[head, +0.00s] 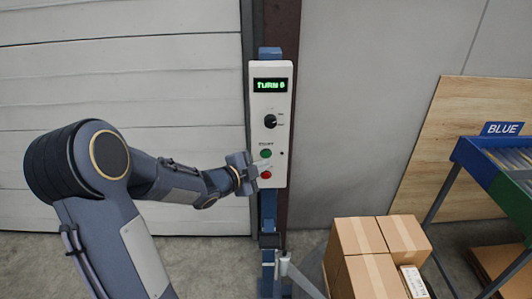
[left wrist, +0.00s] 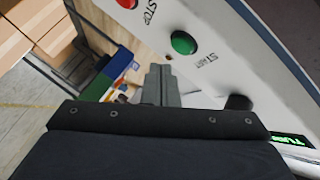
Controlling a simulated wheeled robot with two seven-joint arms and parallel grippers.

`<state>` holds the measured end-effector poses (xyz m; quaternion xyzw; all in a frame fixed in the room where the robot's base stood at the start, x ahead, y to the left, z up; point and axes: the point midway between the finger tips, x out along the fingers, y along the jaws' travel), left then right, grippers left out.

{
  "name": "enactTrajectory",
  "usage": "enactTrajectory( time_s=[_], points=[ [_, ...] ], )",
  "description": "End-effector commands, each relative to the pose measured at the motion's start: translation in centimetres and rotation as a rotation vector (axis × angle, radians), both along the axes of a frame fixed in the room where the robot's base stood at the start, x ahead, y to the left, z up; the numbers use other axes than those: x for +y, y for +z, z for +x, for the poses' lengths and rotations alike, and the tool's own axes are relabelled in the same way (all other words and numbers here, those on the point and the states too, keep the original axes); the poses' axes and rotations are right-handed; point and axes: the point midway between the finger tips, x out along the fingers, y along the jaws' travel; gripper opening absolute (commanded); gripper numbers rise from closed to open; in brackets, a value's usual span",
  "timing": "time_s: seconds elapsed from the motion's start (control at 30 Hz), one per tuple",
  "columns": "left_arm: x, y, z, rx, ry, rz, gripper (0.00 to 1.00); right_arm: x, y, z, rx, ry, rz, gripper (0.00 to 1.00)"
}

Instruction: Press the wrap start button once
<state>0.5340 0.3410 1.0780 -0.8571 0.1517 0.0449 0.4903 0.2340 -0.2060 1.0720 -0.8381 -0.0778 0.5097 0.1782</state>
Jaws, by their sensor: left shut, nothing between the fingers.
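The wrap start button is the green button (head: 266,153) on a white control panel (head: 284,80), under the START label. It also shows in the left wrist view (left wrist: 184,42), up and to the right of my fingertips. A red stop button (head: 266,175) sits below it. The panel's display (head: 270,85) reads "TURN 0", and a black knob (head: 270,121) sits between display and buttons. My left gripper (head: 262,166) is shut and empty, close to the panel near both buttons. Its closed fingers (left wrist: 160,82) point ahead; I cannot tell whether they touch the panel. My right gripper is not in view.
The panel stands on a blue post (head: 268,212) before a dark column. Stacked cardboard boxes (head: 361,238) stand at the lower right. A blue and green conveyor (head: 480,165) with a "BLUE" sign (head: 502,128) is at the far right. A pale shutter wall (head: 180,85) lies behind my left arm.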

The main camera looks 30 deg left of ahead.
Motion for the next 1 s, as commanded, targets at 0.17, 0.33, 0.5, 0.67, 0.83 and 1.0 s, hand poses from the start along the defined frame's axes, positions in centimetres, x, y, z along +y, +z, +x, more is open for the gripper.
enactTrajectory(
  time_s=[0.17,0.33,0.5,0.67,0.83,1.0],
  points=[
    [0.53,-0.05,0.85,0.001,0.0,0.0,0.0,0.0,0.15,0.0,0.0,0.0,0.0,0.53],
    [0.62,-0.09,1.01,0.002,0.001,-0.001,0.0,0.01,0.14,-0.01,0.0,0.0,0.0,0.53],
    [0.62,-0.08,0.99,0.002,0.001,-0.001,0.0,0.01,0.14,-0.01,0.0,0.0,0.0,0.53],
    [0.6,-0.07,0.98,0.001,0.0,0.0,0.0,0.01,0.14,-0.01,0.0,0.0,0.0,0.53],
    [0.61,-0.06,0.98,0.001,0.0,0.0,0.0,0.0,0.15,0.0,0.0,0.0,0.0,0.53],
    [0.6,-0.06,0.97,0.001,-0.001,0.0,0.0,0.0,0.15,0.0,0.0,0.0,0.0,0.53]
  ],
)
